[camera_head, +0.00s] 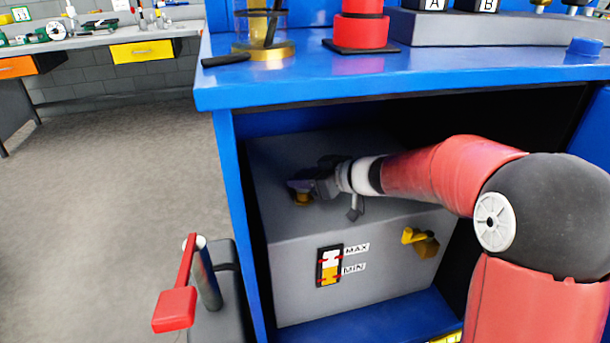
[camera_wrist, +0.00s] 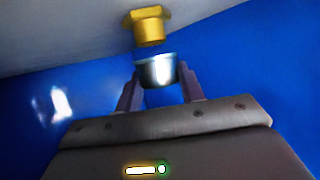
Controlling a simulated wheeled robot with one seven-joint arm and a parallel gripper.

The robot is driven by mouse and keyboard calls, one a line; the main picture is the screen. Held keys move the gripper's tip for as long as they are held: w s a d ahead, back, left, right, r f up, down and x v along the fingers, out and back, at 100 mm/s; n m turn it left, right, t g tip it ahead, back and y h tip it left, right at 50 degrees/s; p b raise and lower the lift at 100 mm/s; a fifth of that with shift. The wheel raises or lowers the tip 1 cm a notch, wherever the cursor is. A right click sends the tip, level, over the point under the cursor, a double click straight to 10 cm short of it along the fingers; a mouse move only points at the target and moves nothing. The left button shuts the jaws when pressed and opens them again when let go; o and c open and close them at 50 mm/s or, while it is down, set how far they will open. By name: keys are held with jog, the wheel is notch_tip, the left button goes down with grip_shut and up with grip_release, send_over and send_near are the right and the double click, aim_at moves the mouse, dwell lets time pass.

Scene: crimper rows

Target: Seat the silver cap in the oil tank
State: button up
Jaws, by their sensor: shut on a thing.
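The oil tank (camera_head: 290,255) is a grey box inside the blue cabinet, with a MIN/MAX sight gauge (camera_head: 329,266) on its front. A brass neck (camera_head: 303,199) stands on its top, partly hidden under my gripper (camera_head: 302,186). In the wrist view the brass neck (camera_wrist: 149,28) has a flanged base on the grey tank. My gripper (camera_wrist: 160,76) is shut on the silver cap (camera_wrist: 157,71), which sits between the two fingers. The cap is close to the neck's open end, with a narrow gap seen between them. The cap cannot be made out in the head view.
The blue cabinet top (camera_head: 300,87) overhangs the tank and my arm reaches in beneath it. A yellow valve (camera_head: 421,241) sticks out of the tank's front right. A red-handled lever (camera_head: 176,308) stands left of the cabinet. A red stacked lamp (camera_head: 360,30) stands on top.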

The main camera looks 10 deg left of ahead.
jog(key=shift+f, duration=1.05)
dwell(0.5)
jog(key=o, duration=1)
jog(key=v, duration=0.8)
